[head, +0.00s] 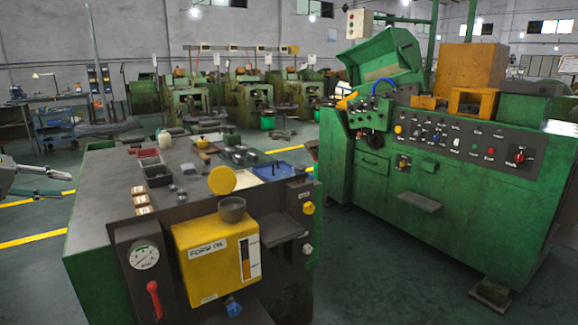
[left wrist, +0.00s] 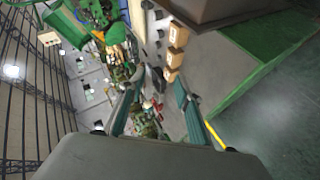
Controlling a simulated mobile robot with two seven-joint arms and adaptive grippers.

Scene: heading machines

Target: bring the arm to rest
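My left gripper (head: 64,185) reaches in from the left edge of the head view, in the air left of the near green bench machine and apart from it. In the left wrist view its two fingers (left wrist: 155,84) stand apart with nothing between them, so it is open and empty. The wrist picture is turned on its side. My right gripper is in neither view.
The green bench (head: 100,185) carries cartons (head: 142,200), a red bin (head: 148,157) and a grey cup (head: 232,209) above the yellow oil tank (head: 215,260). A large green machine (head: 440,200) stands right. Open floor (head: 30,270) lies left of the bench.

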